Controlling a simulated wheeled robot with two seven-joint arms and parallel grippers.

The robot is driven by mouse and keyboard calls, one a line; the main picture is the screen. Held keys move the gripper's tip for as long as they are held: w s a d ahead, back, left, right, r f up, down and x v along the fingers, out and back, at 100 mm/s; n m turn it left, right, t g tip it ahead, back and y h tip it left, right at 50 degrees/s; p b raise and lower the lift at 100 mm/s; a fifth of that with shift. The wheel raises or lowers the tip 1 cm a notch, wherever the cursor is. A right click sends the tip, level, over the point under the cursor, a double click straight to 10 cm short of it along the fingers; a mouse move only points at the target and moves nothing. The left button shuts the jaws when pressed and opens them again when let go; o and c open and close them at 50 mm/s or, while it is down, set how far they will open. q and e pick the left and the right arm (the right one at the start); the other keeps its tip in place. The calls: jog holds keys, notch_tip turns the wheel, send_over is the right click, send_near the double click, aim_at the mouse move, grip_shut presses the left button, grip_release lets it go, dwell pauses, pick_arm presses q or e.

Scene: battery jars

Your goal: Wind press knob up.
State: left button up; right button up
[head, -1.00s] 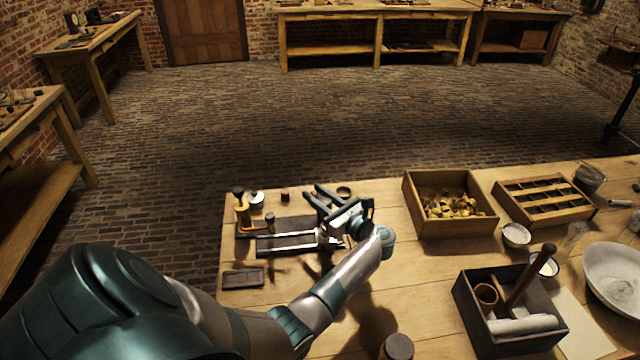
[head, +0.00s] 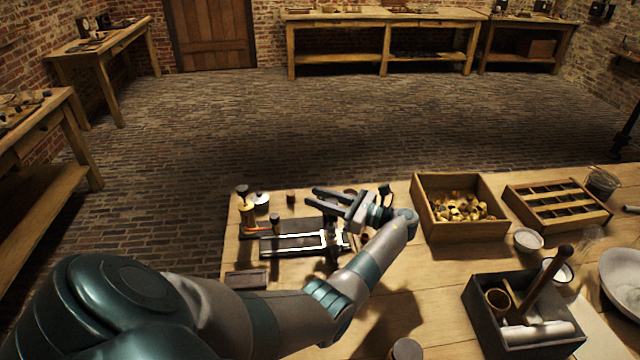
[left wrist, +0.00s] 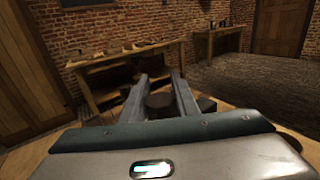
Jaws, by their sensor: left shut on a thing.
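My left gripper (head: 314,197) is over the press (head: 290,245), a dark-based frame with pale bars near the table's far left. In the left wrist view, a dark brown round knob (left wrist: 159,101) sits between the two fingers of the left gripper (left wrist: 157,80). The gripper is shut on this knob. In the head view the fingers point left and lie about level, and I cannot make out the knob clearly there. My right gripper is not in view.
Left of the press stand a brass post with a dark top (head: 246,210) and a small pale-lidded pot (head: 261,202). A dark block (head: 246,279) lies in front. A crate of yellowish pieces (head: 428,222) and a dark tool box (head: 478,322) stand to the right.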

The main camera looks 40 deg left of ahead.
pick_arm(q)
jog(key=o, duration=1.1)
jog(key=shift+c, duration=0.2)
jog(key=b+v, duration=0.6)
jog(key=v, duration=1.1)
jog(key=shift+d, duration=0.15)
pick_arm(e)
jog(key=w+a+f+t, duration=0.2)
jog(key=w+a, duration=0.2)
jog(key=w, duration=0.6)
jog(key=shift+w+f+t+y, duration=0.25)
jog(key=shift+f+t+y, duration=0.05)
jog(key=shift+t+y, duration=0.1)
pick_arm(q)
jog(key=shift+f, duration=0.1)
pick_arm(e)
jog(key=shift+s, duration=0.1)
